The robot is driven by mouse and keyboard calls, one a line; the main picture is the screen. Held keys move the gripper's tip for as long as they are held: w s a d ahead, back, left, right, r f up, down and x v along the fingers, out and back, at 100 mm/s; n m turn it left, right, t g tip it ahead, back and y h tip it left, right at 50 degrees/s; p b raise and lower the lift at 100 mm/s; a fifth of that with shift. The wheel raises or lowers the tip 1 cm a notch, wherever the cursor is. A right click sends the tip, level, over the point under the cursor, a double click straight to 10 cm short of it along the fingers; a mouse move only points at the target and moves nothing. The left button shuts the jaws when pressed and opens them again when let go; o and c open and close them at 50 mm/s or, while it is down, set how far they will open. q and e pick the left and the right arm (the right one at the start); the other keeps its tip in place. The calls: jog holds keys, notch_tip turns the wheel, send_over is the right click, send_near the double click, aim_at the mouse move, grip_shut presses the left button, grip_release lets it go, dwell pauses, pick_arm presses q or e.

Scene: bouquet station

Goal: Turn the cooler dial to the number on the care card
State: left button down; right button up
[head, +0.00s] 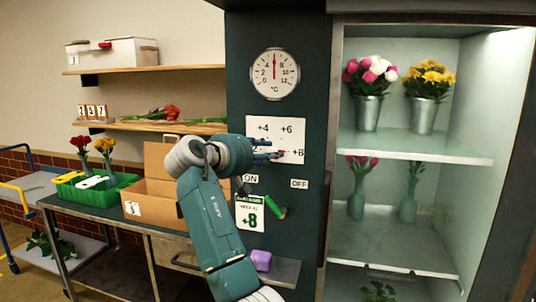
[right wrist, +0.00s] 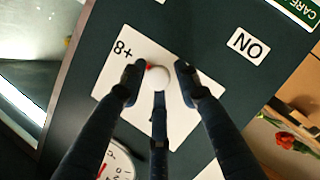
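The dial is a round white knob (right wrist: 159,78) with a red mark, on a white plate (head: 262,125) lettered +4, +6 and +8. The red mark sits on the knob's +8 side in the right wrist view. The care card (head: 249,213), green and white, hangs below and reads +8. My right gripper (head: 272,151) is at the plate and hides most of the knob in the head view. In the right wrist view its fingers (right wrist: 160,80) are spread around the knob, with visible gaps at the sides. My left gripper is not in view.
A round °C gauge (head: 274,74) is above the plate, needle upright. A green lever (head: 272,206) sits between ON and OFF labels below. The lit cooler shelves (head: 410,147) with flowers are right. A cardboard box (head: 157,190) and green crate (head: 115,186) stand on the left table.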

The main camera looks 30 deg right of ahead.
jog(key=v, duration=1.2)
dwell(0.3)
